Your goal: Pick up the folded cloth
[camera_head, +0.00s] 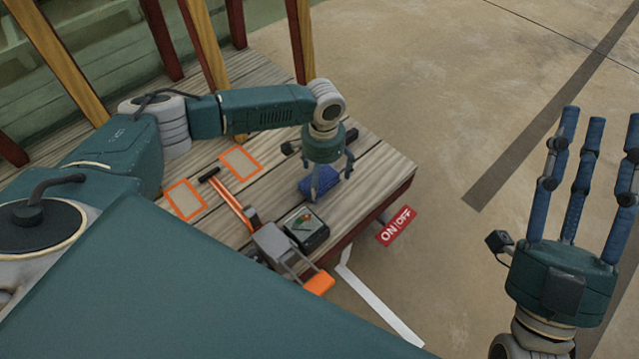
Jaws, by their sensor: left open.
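The folded cloth (325,184) is a small dark blue piece lying on the wooden table near its right end. My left gripper (327,174) points down right above the cloth, with its fingers apart around it. One finger covers part of the cloth. I cannot tell whether the fingers touch it. My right gripper (592,135) is at the lower right, away from the table, with its fingers spread and pointing up. It is open and empty.
The plank table (375,178) also bears two orange-outlined rectangles (184,199), an orange-handled tool (232,203), a black box (306,229) and a grey and orange device (275,245). A red ON/OFF sign (396,226) sits at the edge. Wooden posts stand behind. The floor to the right is clear.

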